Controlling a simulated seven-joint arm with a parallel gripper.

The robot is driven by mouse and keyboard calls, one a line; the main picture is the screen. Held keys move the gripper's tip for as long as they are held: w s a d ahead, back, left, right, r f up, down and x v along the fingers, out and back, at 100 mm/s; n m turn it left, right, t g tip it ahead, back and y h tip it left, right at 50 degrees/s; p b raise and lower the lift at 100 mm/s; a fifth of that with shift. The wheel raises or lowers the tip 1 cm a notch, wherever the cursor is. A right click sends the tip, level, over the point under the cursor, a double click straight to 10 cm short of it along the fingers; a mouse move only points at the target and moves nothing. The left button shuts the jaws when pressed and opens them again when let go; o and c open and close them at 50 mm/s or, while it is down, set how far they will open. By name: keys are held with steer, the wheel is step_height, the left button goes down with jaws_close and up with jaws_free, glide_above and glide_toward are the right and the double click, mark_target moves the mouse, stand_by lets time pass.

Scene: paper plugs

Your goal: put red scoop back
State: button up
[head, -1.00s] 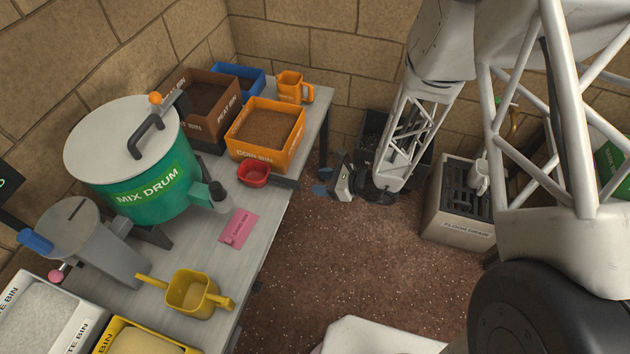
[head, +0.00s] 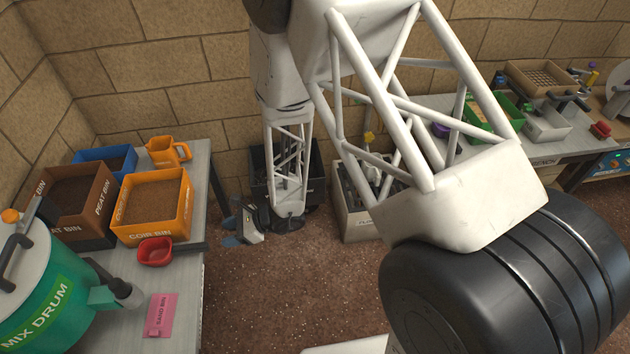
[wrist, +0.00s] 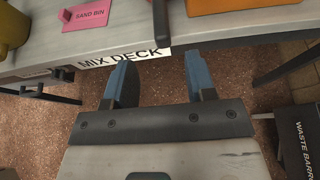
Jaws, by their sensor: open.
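A small red open-topped container (head: 155,251), seemingly the red scoop, sits upright on the grey mix deck (head: 188,290) in front of the coir bin. A dark red edge at the top of the wrist view may be part of it; I cannot tell. My gripper (head: 230,232) is over the floor, just right of the deck's edge and apart from the red container. In the wrist view my gripper (wrist: 161,82) shows two blue fingers spread apart with nothing between them, pointing toward the deck's front edge.
The orange coir bin (head: 184,215), brown peat bin (head: 105,205) and orange jug (head: 168,150) stand behind. The green mix drum (head: 45,315) and pink sand bin card (head: 161,315) are nearer. A floor drain box (head: 350,215) stands right. Another bench (head: 560,151) is far right.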

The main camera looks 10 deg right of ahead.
steer(key=s+d+r+n+g+h, duration=0.15)
steer(key=d+r+n, duration=0.35)
steer(key=r, duration=0.6)
steer(key=s+d+r+n+g+h, duration=0.1)
steer(key=s+d+r+n+h, duration=0.15)
steer(key=d+r+n, duration=0.6)
steer(key=s+d+r+n+t+h, duration=0.2)
steer(key=s+d+r+h, duration=0.2)
steer(key=s+d+r, duration=0.3)
steer(key=s+d+r+n+t+h, duration=0.2)
steer(key=s+d+r+h, duration=0.3)
steer(key=d+r, duration=0.8)
steer(key=shift+s+r+t+h, duration=0.3)
steer(key=shift+s+r+t, duration=0.2)
steer(key=shift+s, duration=0.45)
steer(key=shift+f, duration=0.1)
